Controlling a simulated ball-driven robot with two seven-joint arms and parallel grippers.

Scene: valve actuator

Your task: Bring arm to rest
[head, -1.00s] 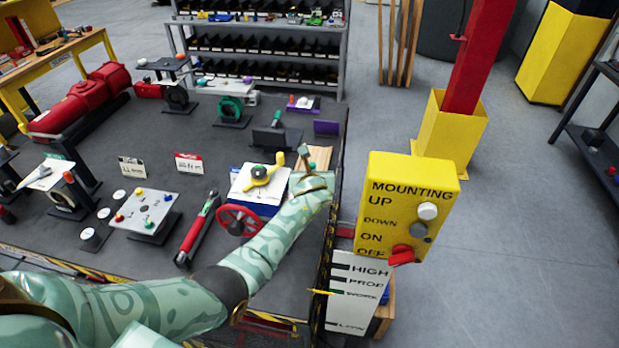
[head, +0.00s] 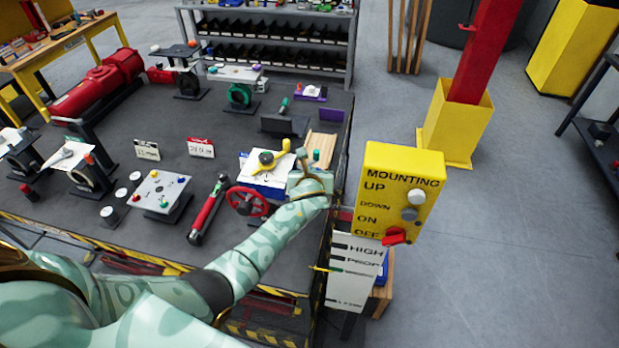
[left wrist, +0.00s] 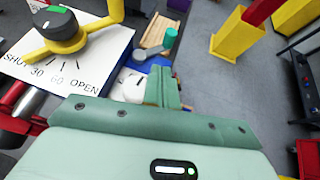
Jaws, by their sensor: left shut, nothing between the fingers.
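The valve actuator is a white plate (head: 256,183) marked SHUT 30 60 OPEN with a yellow handle (head: 267,160) and a dark knob on top. The plate (left wrist: 85,68) and handle (left wrist: 68,38) fill the upper left of the left wrist view. My left gripper (head: 304,164) is just right of the handle and apart from it. In the left wrist view its fingers (left wrist: 162,88) are together and empty. Its tip is near a teal-capped peg (left wrist: 168,42). My right gripper is in neither view.
A red handwheel (head: 247,203) is beside the valve. A yellow MOUNTING switch box (head: 385,210) stands right of my left arm, above a white level board (head: 352,270). Open grey floor lies to the right. Other fixtures cover the dark bench.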

